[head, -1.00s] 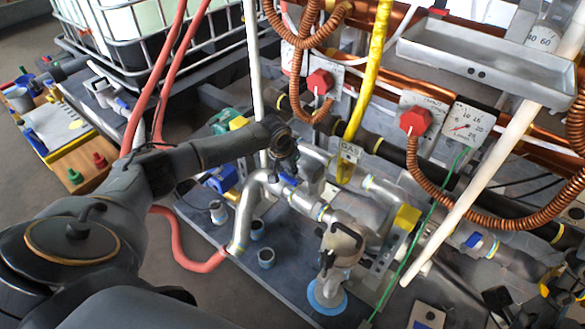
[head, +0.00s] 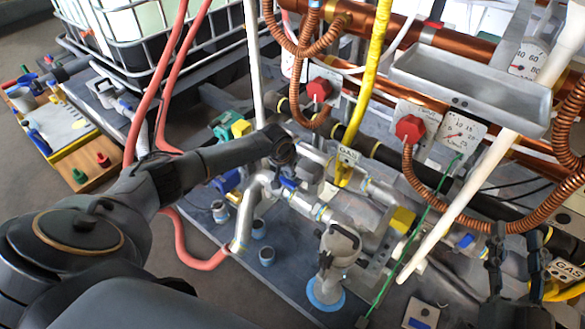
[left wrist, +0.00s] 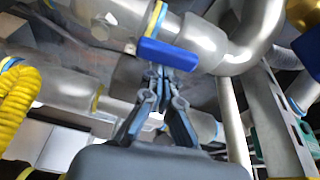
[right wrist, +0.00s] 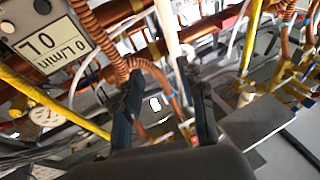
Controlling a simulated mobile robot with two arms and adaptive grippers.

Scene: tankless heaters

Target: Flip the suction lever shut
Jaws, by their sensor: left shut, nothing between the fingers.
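A small blue lever (left wrist: 168,54) sits on a silver pipe fitting (left wrist: 207,42) in the left wrist view, lying roughly along the pipe. No label on it is readable. It also shows in the head view (head: 288,183), just below the end of my left arm. My left gripper (left wrist: 160,76) is shut and empty, its fingertips close to the lever's lower edge; I cannot tell whether they touch. In the head view my left fingers are mostly hidden by the wrist. My right gripper (head: 516,240) is at the lower right, open and empty, its fingers apart in the right wrist view (right wrist: 160,80).
Silver pipes, a pump-like body (head: 340,243), red valve knobs (head: 410,128), a yellow hose (head: 370,80) and coiled copper hoses crowd the area. A white pole (head: 465,205) and a grey tray (head: 470,88) stand at right. Bare grey base plate (head: 285,285) lies at front.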

